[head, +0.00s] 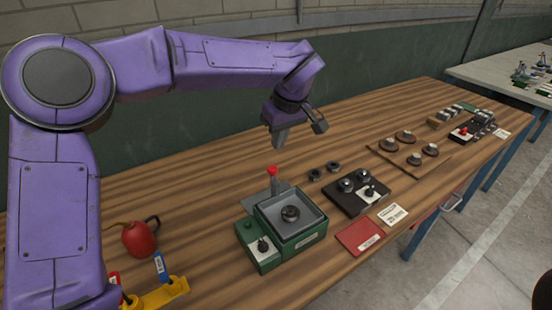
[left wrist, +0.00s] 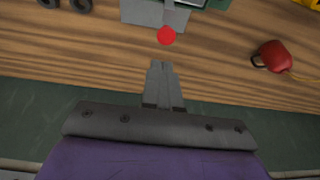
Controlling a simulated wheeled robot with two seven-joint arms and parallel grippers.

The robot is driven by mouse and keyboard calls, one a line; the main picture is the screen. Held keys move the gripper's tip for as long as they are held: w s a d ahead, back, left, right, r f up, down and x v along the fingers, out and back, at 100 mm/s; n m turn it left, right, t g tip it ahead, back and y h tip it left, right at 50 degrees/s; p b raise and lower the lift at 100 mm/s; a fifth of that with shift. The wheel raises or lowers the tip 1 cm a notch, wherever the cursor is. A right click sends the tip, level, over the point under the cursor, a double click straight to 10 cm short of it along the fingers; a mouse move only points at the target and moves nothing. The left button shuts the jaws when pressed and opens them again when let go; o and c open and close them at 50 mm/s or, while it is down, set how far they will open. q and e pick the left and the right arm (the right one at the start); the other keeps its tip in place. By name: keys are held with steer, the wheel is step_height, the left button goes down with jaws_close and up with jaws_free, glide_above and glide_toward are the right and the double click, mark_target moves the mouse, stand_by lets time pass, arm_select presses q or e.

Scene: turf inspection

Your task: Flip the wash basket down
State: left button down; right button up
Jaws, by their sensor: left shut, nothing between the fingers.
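In the left wrist view the closed fingertips (left wrist: 162,66) sit a little below the red knob (left wrist: 166,35). My right gripper is not in view.
A red bulb (head: 141,239) lies left of the machine, near a yellow holder (head: 158,293). To the right are loose dark rings (head: 324,170), a black fixture (head: 355,196), a red booklet (head: 360,236) and a wooden board with discs (head: 407,156). The bench behind the machine is clear.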

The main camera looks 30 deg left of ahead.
mark_target(276, 172)
arm_select(q)
steer(key=x, duration=0.4)
steer(key=d+x, duration=0.1)
steer(key=x, duration=0.1)
steer(key=shift+s+a+f, duration=0.15)
steer(key=shift+s+f, duration=0.2)
step_height(276, 172, down, 5)
steer(key=shift+f, duration=0.1)
steer(key=shift+s, duration=0.2)
